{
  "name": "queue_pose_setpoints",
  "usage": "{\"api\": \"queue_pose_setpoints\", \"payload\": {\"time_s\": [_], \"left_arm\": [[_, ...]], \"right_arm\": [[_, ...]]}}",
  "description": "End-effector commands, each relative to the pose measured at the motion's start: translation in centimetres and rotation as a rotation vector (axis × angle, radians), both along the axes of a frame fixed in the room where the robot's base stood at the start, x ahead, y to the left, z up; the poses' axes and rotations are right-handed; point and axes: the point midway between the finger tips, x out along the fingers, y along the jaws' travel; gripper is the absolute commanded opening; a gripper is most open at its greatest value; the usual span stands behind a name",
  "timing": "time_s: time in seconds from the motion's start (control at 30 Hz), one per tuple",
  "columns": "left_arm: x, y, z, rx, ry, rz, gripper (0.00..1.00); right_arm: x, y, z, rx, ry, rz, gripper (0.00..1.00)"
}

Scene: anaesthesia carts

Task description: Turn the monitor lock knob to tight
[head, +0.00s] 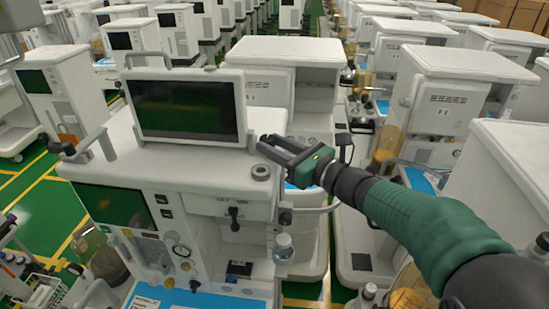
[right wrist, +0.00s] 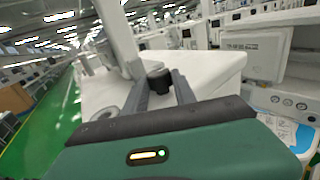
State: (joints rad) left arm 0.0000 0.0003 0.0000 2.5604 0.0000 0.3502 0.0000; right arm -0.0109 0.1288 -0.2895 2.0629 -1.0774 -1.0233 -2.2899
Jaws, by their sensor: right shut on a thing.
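The monitor (head: 187,107) is a white-framed dark screen standing on top of the nearest white cart (head: 145,160). The lock knob (right wrist: 158,80) is a small black knob beside the monitor's support in the right wrist view. My right gripper (head: 269,144) reaches in from the right to the monitor's lower right corner. In the right wrist view its two grey fingers (right wrist: 160,88) are on either side of the knob, shut on it. In the head view the fingers largely hide the knob. My left gripper is not in view.
A round grey piece (head: 261,172) sits on the cart top just below my right gripper. More white carts (head: 450,90) stand in close rows behind and to the right. Open green floor (head: 40,195) lies to the left.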

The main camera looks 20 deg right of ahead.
Motion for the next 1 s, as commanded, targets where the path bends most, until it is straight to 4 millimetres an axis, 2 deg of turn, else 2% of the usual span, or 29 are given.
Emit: {"api": "queue_pose_setpoints", "payload": {"time_s": [0.27,0.3,0.47,1.0], "left_arm": [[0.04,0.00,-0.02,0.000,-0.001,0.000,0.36],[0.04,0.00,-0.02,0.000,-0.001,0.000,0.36],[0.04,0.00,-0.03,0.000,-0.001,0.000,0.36],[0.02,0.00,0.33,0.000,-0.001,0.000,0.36]], "right_arm": [[-0.04,0.06,0.10,0.003,0.003,-0.005,0.00],[-0.03,0.05,0.10,0.003,0.003,-0.005,0.34],[-0.07,0.05,0.08,0.002,0.003,-0.004,0.54],[-0.09,0.12,0.20,0.000,0.004,0.002,0.54]]}}
